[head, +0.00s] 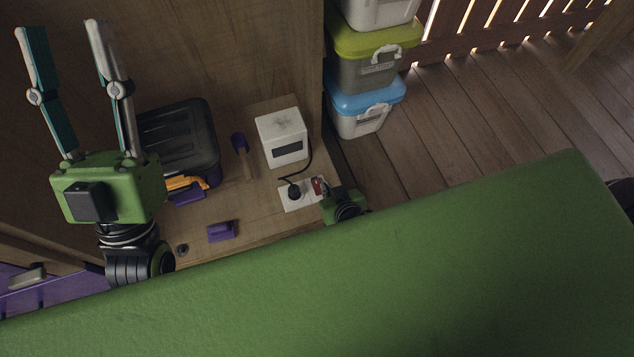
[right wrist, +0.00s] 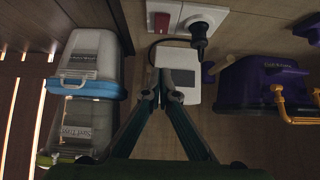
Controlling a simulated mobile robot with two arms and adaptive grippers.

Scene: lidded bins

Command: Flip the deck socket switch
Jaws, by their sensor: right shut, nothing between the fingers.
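The white deck socket (head: 287,205) lies on the wooden surface with a black plug (head: 294,192) in it. Its red switch (head: 318,186) is at the right end, right beside my right gripper (head: 329,197). In the right wrist view the red switch (right wrist: 162,22) is at the top, beyond the closed fingertips of my right gripper (right wrist: 160,90), with a visible gap in the picture. Those fingers are shut and empty. I cannot tell which way the switch is tipped. My left gripper (head: 61,28) is open and empty, fingers pointing up, far left of the socket.
A white box (head: 281,138) with a dark display stands behind the socket, its cord running to the plug. A black and purple toolbox (head: 180,140) is further left, with a purple-headed tool (head: 239,143) and a purple block (head: 222,231) nearby. Stacked lidded bins (head: 362,100) stand right.

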